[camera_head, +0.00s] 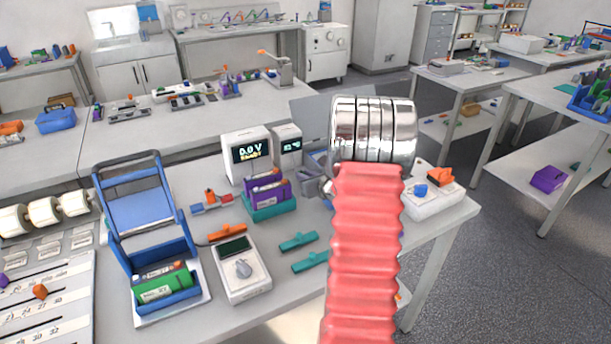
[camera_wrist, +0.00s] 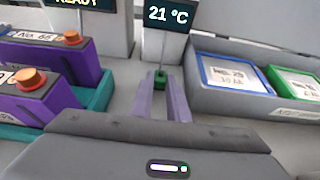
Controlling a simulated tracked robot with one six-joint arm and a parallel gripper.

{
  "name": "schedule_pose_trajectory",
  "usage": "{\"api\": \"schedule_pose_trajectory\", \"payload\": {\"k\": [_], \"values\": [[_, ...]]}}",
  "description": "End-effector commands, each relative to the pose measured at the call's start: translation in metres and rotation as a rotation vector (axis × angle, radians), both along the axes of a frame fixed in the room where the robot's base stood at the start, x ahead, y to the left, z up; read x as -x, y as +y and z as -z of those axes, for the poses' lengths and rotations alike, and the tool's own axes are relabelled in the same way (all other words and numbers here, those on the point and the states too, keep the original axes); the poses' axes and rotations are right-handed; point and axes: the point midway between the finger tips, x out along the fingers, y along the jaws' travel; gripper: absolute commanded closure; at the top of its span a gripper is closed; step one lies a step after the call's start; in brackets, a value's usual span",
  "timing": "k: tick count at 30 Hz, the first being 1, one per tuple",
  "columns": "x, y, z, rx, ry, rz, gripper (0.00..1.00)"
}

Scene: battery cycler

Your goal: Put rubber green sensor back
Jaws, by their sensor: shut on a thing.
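The small green sensor (camera_wrist: 160,79) is between the fingertips of my gripper (camera_wrist: 161,85) in the wrist view. The gripper is shut on it. The sensor cannot be made out there.
Purple battery packs with orange knobs (camera_wrist: 45,95) sit in a teal holder (camera_wrist: 98,98) left of the gripper. A grey tray (camera_wrist: 225,98) with blue- and green-framed cells is at right. A blue-framed stand (camera_head: 148,215) and white meter (camera_head: 240,268) are on the bench.

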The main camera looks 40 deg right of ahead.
Motion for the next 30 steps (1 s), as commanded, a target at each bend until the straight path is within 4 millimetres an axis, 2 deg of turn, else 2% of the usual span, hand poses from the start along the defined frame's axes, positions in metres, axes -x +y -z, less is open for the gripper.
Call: {"api": "schedule_pose_trajectory", "payload": {"k": [4,5,13,21,27,30], "values": [[0.000,0.000,0.002,0.000,0.000,0.000,1.00],[0.000,0.000,0.002,-0.001,0.000,0.000,0.84],[0.000,0.000,0.002,-0.001,0.001,0.000,0.66],[0.000,0.000,0.001,-0.001,0.001,0.000,0.66],[0.000,0.000,-0.012,0.001,-0.001,0.001,0.66],[0.012,0.003,-0.016,0.000,0.000,0.002,0.66]]}}
